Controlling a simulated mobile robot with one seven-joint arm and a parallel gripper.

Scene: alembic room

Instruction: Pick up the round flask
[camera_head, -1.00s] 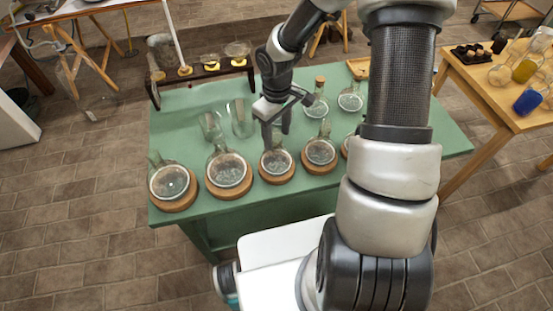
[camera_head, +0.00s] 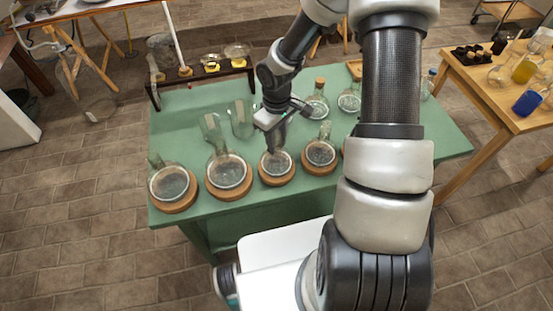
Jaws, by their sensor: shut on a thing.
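Several round flasks stand on cork rings along the front of the green table. My gripper (camera_head: 277,140) points down at the neck of the round flask (camera_head: 277,164) that is third from the left. It is shut on that flask, and its fingers hide most of the neck. The flask still appears to sit in its cork ring (camera_head: 278,182).
Round flasks stand close on both sides, at the left (camera_head: 229,171) and right (camera_head: 320,153).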

